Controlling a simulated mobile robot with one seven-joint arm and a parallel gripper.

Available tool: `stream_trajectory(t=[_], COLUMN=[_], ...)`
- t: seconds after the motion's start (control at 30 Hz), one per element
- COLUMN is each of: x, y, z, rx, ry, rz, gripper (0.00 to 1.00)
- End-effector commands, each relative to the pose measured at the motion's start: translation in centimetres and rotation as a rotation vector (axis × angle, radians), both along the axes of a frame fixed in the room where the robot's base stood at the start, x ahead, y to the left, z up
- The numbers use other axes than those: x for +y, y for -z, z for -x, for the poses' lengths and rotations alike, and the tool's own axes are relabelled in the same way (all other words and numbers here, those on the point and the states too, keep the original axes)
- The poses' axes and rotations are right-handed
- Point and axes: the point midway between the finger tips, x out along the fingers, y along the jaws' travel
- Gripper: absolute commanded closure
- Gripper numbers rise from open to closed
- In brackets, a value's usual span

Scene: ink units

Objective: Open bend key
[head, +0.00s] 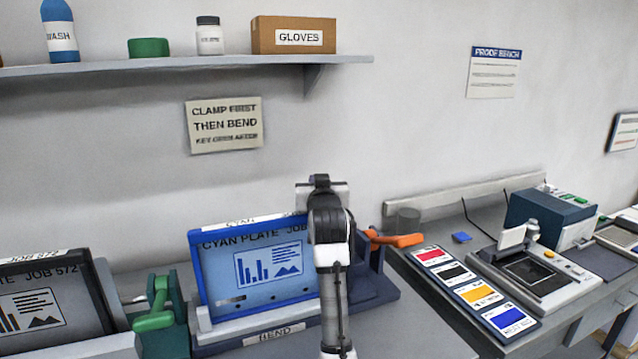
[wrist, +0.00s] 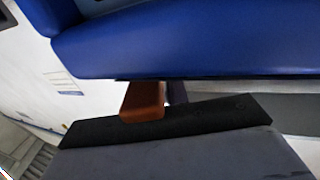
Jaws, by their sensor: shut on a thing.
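The blue bending unit (head: 215,335) holds a plate marked CYAN PLATE (head: 265,265) and carries a BEND label (head: 274,334). An orange handle (head: 398,240) sticks out at its right side. My arm stands in front of the unit's right part and hides my gripper in the head view. In the wrist view my gripper (wrist: 160,100) is shut on an orange-brown piece (wrist: 142,101), just beside a blue body (wrist: 190,45). I cannot tell whether this piece is the orange handle. One dark finger shows; the other is mostly hidden.
A green lever (head: 154,318) stands left of the blue unit, beside a dark unit (head: 108,300). A colour card (head: 478,292) and a proofing device (head: 530,275) lie to the right. A shelf (head: 180,66) runs above. Bare bench shows at the front right.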

Motion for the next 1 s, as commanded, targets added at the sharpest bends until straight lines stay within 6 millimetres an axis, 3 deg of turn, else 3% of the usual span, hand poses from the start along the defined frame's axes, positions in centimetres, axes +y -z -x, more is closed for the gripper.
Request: stream_trajectory(t=[0.5,1.0], x=[0.08,0.04], y=[-0.02,-0.04], z=[0.02,0.01], rx=[0.000,0.000], ry=[0.213,0.234], rz=[0.001,0.000], gripper=[1.00,1.00])
